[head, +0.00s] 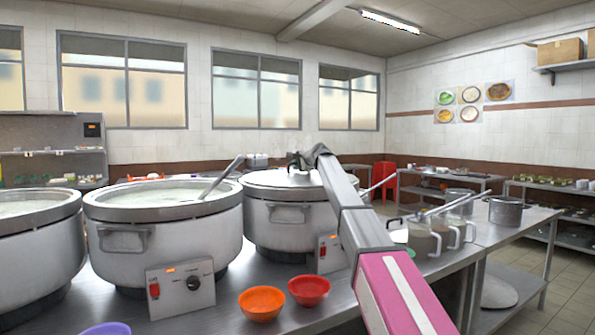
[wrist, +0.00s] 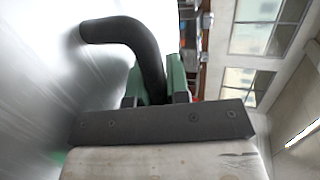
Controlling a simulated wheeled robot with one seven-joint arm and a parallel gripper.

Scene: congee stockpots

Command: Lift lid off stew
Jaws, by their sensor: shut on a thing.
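The metal lid (head: 262,180) covers the stockpot (head: 290,222) right of centre in the head view. It looks level and at the pot's rim; I cannot tell if there is a small gap. My gripper (head: 297,161) is above the middle of the lid, at the end of my arm reaching in from the lower right. In the wrist view, the lid's shiny surface (wrist: 50,110) fills the left. The dark curved handle (wrist: 120,29) of the lid runs between the green fingers of my gripper (wrist: 161,84), which are shut on it. The stew is hidden under the lid.
An open pot (head: 165,225) of pale congee with a ladle (head: 222,176) stands to the left, with another open pot (head: 35,240) beyond. Orange (head: 261,303) and red (head: 309,290) bowls sit in front. Several clear jugs (head: 425,240) stand on the right of the steel counter (head: 250,329).

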